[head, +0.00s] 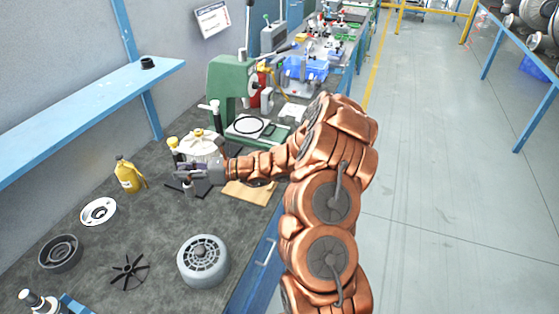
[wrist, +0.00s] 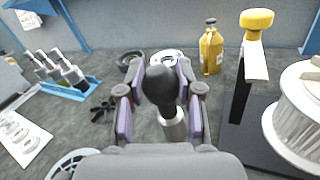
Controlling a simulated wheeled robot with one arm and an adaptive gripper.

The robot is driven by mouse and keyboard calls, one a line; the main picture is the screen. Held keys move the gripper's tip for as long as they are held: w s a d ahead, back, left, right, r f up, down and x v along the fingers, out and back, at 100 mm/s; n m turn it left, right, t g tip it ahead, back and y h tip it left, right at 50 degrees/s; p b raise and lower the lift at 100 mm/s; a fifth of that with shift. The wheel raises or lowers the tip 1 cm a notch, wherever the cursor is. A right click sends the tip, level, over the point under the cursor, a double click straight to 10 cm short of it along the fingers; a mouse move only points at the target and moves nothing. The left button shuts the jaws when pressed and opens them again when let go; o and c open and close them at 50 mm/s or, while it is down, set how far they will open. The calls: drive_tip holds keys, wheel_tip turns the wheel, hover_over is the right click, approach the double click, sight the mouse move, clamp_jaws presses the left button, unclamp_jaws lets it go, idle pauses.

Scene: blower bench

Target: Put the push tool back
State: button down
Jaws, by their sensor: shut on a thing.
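My gripper (head: 184,175) is shut on the push tool (wrist: 161,84). The tool has a black rounded handle and a bright metal lower part, between my two finger pads in the wrist view (wrist: 162,108). In the head view only a small metal part of the tool (head: 190,188) shows beneath my fingers, above the bench beside a dark plate. A blue rack (wrist: 78,90) with several upright tools stands at the left in the wrist view. It shows partly in the head view at the lower left corner (head: 72,304), well apart from my gripper.
A white pleated cylinder (wrist: 302,120) and yellow-capped clamp (wrist: 256,22) stand close to my gripper. A green press (head: 232,85) stands behind.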

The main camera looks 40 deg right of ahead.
drive_tip(key=s+d+f+m+t+h+b, duration=0.25)
drive_tip(key=s+d+h+b, duration=0.2)
drive_tip(key=d+b, duration=0.6)
drive_tip(key=s+d+f+m+t+h+b, duration=0.1)
drive_tip(key=s+d+m+t+h+b, duration=0.35)
drive_tip(key=d+b, duration=0.6)
drive_tip(key=shift+g, duration=0.3)
drive_tip(key=w+d+f+p, duration=0.1)
drive_tip(key=w+d, duration=0.1)
drive_tip(key=w, duration=0.2)
drive_tip(key=w+d+f+p, duration=0.2)
drive_tip(key=w+d, duration=0.1)
drive_tip(key=w, duration=0.2)
drive_tip(key=w+d+f+p, duration=0.1)
drive_tip(key=w+d+f, duration=0.1)
drive_tip(key=w, duration=0.3)
drive_tip(key=shift+d+f+p, duration=0.1)
drive_tip(key=shift+d+p, duration=0.25)
drive_tip(key=shift+d, duration=0.1)
drive_tip(key=c, duration=0.8)
unclamp_jaws()
drive_tip(key=shift+f, duration=0.1)
drive_tip(key=shift+o, duration=0.2)
